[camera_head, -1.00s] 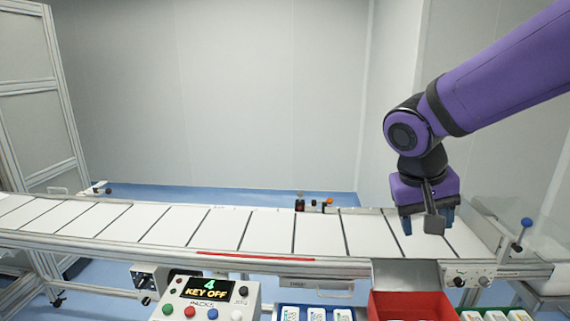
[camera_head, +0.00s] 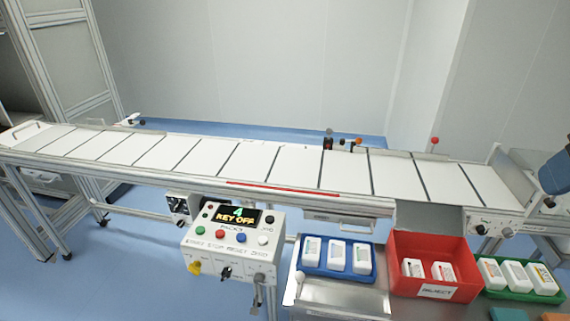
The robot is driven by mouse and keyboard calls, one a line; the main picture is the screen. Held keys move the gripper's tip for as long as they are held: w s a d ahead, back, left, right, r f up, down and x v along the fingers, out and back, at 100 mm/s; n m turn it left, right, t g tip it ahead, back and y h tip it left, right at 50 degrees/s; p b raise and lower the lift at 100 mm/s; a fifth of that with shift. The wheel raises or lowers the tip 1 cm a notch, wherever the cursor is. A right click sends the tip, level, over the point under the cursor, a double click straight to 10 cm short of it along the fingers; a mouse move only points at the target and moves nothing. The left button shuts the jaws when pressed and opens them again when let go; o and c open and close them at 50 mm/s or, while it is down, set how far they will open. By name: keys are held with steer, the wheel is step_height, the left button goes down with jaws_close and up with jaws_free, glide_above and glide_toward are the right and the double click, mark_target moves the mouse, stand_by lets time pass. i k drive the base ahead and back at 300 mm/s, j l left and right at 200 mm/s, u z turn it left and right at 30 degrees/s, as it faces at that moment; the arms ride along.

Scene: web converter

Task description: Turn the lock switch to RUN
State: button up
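The white control box (camera_head: 233,240) stands in front of the conveyor, left of centre. Its display (camera_head: 236,216) reads "4" and "KEY OFF". On its front face are a yellow knob (camera_head: 194,267), a black switch with a pale part (camera_head: 226,272) and a grey part (camera_head: 259,278). The black switch looks like the lock switch, but its marks are too small to read. A blue and dark part at the right edge appears to be my gripper (camera_head: 555,175), mostly cut off. It is far from the box, and its fingers cannot be made out.
The white conveyor (camera_head: 240,160) runs across the view behind the box. A blue tray (camera_head: 310,270), a red reject bin (camera_head: 400,247) and a green tray (camera_head: 520,295) hold white packs at the right. Blue floor is clear at the lower left.

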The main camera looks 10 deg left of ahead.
mark_target(194, 267)
steer(key=u, duration=1.45)
steer(key=i+j+z, duration=0.4)
steer(key=j, duration=0.35)
